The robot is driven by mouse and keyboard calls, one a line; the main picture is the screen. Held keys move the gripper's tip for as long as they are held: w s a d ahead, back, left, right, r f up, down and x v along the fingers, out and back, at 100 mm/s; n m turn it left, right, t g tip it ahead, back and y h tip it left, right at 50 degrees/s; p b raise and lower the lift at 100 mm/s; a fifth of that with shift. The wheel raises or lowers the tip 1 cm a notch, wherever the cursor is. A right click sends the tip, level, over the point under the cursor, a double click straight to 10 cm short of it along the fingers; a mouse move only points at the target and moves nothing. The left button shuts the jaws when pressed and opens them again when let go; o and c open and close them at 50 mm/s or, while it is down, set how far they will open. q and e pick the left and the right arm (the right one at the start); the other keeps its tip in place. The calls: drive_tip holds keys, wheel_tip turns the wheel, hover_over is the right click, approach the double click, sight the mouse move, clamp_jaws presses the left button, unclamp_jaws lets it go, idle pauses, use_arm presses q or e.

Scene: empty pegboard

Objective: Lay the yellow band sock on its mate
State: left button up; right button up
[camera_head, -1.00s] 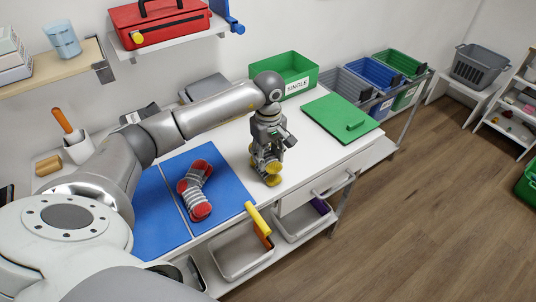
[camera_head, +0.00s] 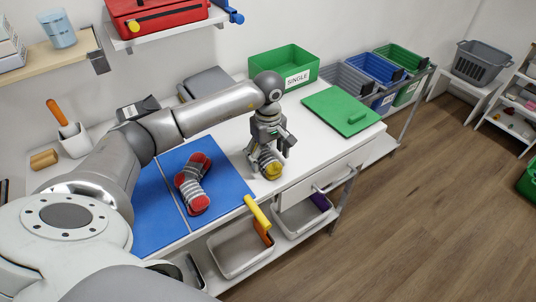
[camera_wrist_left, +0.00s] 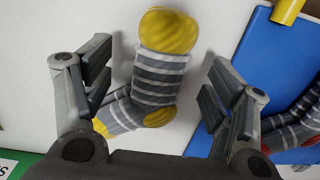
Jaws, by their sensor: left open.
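The yellow band sock (camera_wrist_left: 160,75), grey striped with yellow ends, lies bent on the white table between the fingers of my left gripper (camera_wrist_left: 165,95) in the left wrist view. My right gripper is out of view.
A red-and-grey striped sock (camera_head: 193,182) lies on the blue mat (camera_head: 229,190). A green SINGLE bin (camera_head: 287,72) stands at the back, and a green lid or board (camera_head: 340,110) lies to the right. A yellow-handled item (camera_head: 258,214) hangs at the table's front edge.

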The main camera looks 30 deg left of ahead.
use_arm(q)
drive_tip(key=o, duration=0.4)
drive_tip(key=shift+o, duration=0.2)
